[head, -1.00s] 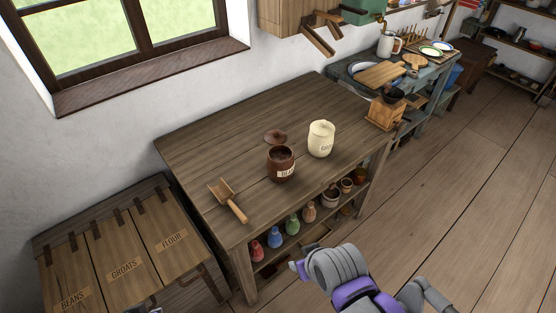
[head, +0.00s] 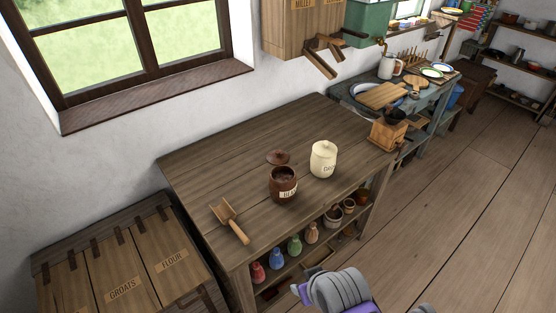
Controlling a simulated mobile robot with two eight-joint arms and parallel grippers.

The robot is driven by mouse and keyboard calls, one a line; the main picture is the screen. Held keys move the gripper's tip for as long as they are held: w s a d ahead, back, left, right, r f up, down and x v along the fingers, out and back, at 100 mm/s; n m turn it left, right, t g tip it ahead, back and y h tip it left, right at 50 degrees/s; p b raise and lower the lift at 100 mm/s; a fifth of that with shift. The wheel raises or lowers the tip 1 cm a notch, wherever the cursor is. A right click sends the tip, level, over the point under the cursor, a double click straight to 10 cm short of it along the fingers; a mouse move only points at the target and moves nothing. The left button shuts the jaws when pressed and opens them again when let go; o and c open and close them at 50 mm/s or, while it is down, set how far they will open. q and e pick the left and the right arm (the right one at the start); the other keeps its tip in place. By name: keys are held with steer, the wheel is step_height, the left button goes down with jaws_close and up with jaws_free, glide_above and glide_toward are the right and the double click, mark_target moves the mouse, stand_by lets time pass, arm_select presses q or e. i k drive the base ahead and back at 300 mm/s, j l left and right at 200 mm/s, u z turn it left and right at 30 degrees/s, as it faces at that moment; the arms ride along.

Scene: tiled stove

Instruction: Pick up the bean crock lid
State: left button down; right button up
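The bean crock (head: 284,186) is a brown jar with a pale label, standing open on the wooden table. Its brown lid (head: 278,158) with a small knob lies on the table just behind the crock. A part of my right arm, grey and purple, shows at the bottom of the head view, in front of the table and well away from the lid. Its fingertips cannot be made out. My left gripper is not in view.
A cream lidded crock (head: 323,160) stands right of the bean crock. A wooden scoop (head: 230,221) lies on the table (head: 215,164) near its left front. A coffee grinder (head: 388,134) is at the right. The table's back left is clear.

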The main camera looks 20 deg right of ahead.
mark_target(276, 158)
steer(key=u, duration=0.35)
steer(key=l+u, duration=0.45)
steer(key=k+l+u, duration=0.1)
steer(key=l+u, duration=0.4)
steer(key=k+l+u, duration=0.1)
steer(key=l, duration=0.35)
steer(key=k+l+u, duration=0.15)
steer(key=l, duration=0.35)
steer(key=i+l, duration=0.25)
steer(key=l, duration=0.2)
